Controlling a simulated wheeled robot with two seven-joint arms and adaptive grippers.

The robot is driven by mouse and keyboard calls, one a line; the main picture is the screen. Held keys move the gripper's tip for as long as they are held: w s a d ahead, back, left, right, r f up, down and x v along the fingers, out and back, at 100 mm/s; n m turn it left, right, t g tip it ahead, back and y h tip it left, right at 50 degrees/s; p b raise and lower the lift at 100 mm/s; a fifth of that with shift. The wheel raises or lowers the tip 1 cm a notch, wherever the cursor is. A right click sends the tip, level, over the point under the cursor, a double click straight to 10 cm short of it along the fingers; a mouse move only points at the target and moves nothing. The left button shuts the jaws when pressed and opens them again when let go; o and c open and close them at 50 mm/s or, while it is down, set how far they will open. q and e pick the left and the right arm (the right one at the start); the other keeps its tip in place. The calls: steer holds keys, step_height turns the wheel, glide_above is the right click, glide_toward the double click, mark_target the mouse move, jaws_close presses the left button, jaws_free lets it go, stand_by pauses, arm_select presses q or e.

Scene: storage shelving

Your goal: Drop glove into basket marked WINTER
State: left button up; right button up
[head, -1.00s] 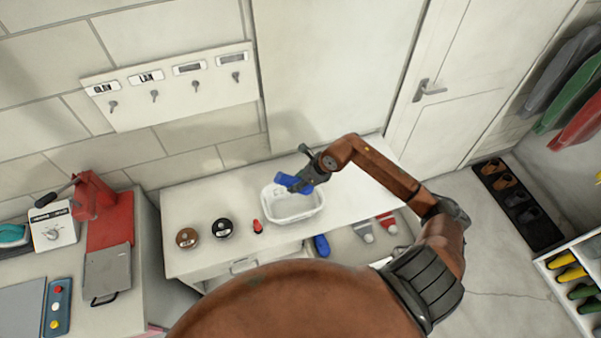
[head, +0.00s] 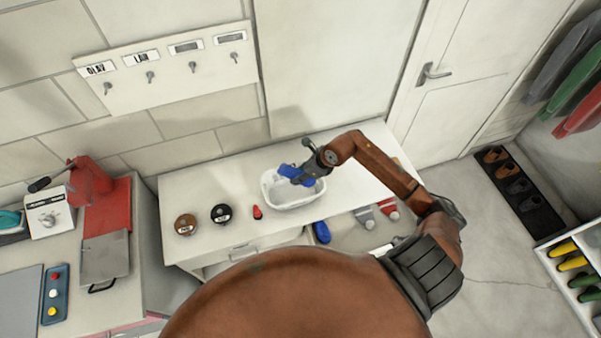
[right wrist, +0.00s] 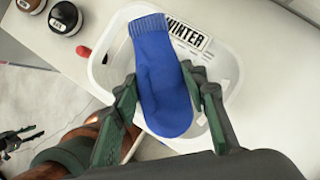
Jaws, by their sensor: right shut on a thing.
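A blue knitted glove (right wrist: 165,85), mitten-shaped with a grey-blue cuff, is held in my right gripper (right wrist: 168,92). It also shows in the head view (head: 290,174). The gripper is shut on it, with one finger at each side. The glove is over the white basket (head: 291,204), and whether it touches the inside cannot be told. A label reading WINTER (right wrist: 188,37) is on the basket's far side in the right wrist view. My left gripper does not show in the head view; a dark jointed part at the wrist view's left edge may be it.
Two round tins, brown (head: 186,224) and black (head: 221,214), and a small red item (head: 257,212) stand left of the basket on the white counter (head: 240,180). Another blue item (head: 321,231) lies lower, in front. Counter space behind the basket is clear.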

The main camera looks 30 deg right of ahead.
steer(key=o, duration=1.2)
steer(key=shift+r, duration=0.1)
steer(key=v, duration=1.2)
steer(key=shift+s, duration=0.1)
